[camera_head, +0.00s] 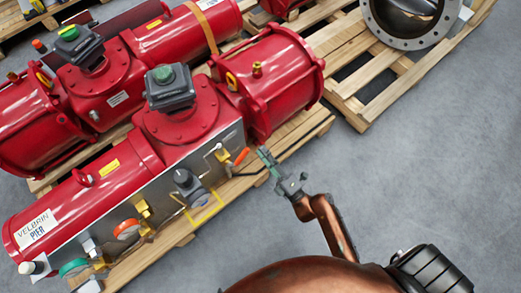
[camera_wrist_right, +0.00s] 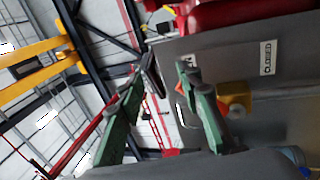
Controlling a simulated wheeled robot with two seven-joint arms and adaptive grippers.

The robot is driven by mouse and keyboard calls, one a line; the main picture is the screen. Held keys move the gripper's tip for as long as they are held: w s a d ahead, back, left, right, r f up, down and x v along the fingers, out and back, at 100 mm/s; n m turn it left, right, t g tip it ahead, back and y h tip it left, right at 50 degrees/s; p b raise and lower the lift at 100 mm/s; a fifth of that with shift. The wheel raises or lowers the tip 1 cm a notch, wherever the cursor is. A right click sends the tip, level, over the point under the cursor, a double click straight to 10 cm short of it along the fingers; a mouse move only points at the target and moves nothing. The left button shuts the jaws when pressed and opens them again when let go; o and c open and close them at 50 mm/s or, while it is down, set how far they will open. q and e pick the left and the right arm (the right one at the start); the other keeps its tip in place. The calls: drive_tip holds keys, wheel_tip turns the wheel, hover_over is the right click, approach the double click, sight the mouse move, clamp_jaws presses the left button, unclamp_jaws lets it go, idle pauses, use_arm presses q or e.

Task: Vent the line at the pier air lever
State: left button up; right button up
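The red actuator labelled Velbrin Pier (camera_head: 110,165) lies on a pallet, with a grey panel along its near side. An orange-ended lever (camera_head: 241,156) sits near the panel's right end. My right gripper (camera_head: 266,156) is just right of this lever, its green fingers pointing toward the actuator. In the right wrist view, the gripper (camera_wrist_right: 166,85) has its fingers apart, with nothing visibly held. Beside the right-hand finger are an orange part (camera_wrist_right: 209,87), partly hidden by it, and a yellow block (camera_wrist_right: 235,97). A "CLOSED" label (camera_wrist_right: 268,57) is on the panel. My left gripper is not in view.
A second red actuator (camera_head: 115,75) lies behind. A large flanged ring (camera_head: 372,22) rests on another pallet (camera_head: 365,85). Grey floor (camera_head: 440,170) at right is clear.

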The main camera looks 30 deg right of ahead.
drive_tip(key=shift+d+v, duration=0.15)
drive_tip(key=shift+v, duration=0.6)
drive_tip(key=shift+d+v, duration=0.15)
drive_tip(key=shift+v, duration=0.6)
drive_tip(key=shift+r, duration=0.15)
drive_tip(key=shift+p, duration=0.3)
drive_tip(key=shift+c, duration=0.6)
